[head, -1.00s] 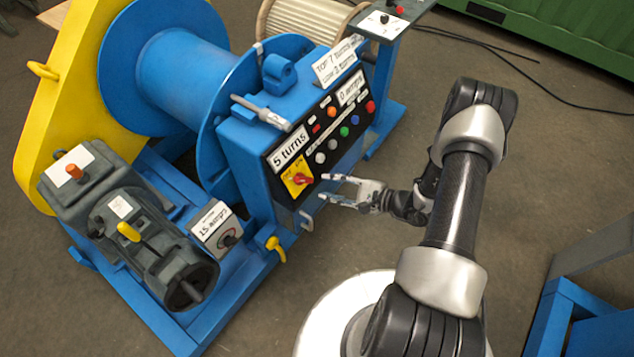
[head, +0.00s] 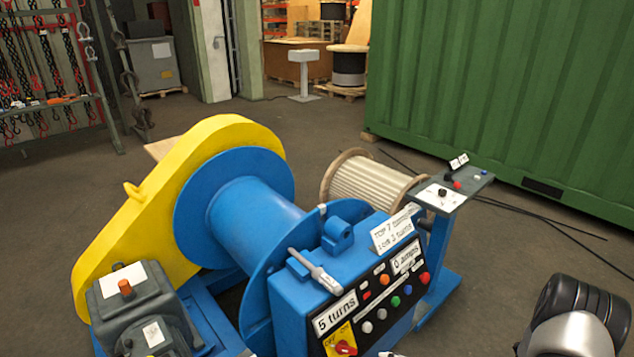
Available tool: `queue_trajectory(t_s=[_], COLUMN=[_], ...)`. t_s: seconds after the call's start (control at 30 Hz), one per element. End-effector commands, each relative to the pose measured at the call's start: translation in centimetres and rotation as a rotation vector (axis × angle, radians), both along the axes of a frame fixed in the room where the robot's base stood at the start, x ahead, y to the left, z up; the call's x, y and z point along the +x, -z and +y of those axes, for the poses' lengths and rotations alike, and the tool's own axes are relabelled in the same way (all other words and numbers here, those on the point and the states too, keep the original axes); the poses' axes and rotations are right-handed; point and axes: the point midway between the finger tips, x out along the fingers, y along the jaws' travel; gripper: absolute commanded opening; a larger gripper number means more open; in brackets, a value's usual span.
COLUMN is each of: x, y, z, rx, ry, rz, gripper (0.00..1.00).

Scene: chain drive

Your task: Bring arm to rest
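My arm (head: 578,318) shows only as one dark and silver joint at the lower right corner. A pale sliver of my gripper (head: 391,354) shows at the bottom edge, just right of the red switch (head: 345,348) on its yellow plate. The rest of my gripper is cut off by the frame, so whether its fingers are open or shut does not show. The switch is on the front panel of the blue control box (head: 297,296), which reads "5 turns" and "0 amps".
The blue winch drum (head: 240,222) with its yellow chain guard (head: 135,210) stands left of centre. A pale rope reel (head: 365,185) and a small pedestal panel (head: 455,195) stand behind the box. A green container (head: 490,90) fills the back right. Dark cables lie on the floor.

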Motion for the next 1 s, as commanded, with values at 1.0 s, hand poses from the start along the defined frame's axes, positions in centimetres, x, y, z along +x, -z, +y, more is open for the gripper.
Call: queue_trajectory(t_s=[1.0], x=[-15.5], y=[-29.9], z=[11.4], rx=[-1.119], ry=[-1.086], rz=[-0.159], gripper=[0.35])
